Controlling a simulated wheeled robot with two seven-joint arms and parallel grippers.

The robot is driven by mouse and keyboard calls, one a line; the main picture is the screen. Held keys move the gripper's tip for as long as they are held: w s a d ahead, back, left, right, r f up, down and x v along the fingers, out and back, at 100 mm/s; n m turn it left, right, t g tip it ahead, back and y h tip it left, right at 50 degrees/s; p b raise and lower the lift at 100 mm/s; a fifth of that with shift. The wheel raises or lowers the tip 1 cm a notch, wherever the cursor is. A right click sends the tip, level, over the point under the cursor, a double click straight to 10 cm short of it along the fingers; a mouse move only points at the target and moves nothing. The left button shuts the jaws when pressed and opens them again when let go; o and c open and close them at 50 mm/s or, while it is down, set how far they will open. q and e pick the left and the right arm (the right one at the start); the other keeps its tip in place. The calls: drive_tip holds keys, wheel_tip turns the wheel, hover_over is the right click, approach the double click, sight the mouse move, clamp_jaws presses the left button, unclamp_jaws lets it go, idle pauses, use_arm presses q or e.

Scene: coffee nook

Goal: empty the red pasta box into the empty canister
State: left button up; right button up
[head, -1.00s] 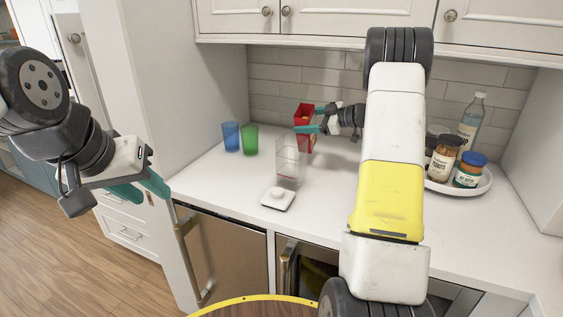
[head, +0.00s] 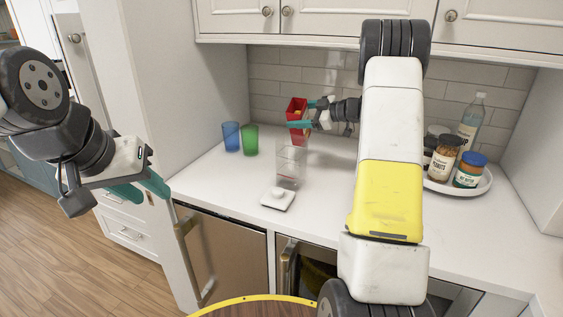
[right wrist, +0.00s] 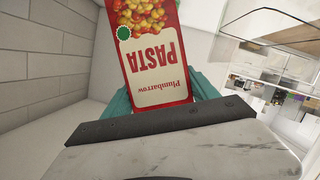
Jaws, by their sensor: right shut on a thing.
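The red pasta box (head: 296,105) is held above the counter by my right gripper (head: 299,116), whose teal fingers are shut on it. My left gripper (head: 152,191) is open and empty, left of the counter.
A blue cup (head: 231,136) and a green cup (head: 250,139) stand left of the canister. A white tray (head: 462,189) with jars and a bottle (head: 471,122) is at the right. The tiled wall (head: 275,75) is close behind the box.

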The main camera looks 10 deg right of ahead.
drive_tip(key=shift+w+a+r, duration=0.15)
drive_tip(key=shift+a+r, duration=0.15)
drive_tip(key=shift+a, duration=0.05)
drive_tip(key=shift+s+a, duration=0.15)
drive_tip(key=shift+s, duration=0.6)
drive_tip(key=shift+s+a, duration=0.15)
drive_tip(key=shift+s, duration=0.55)
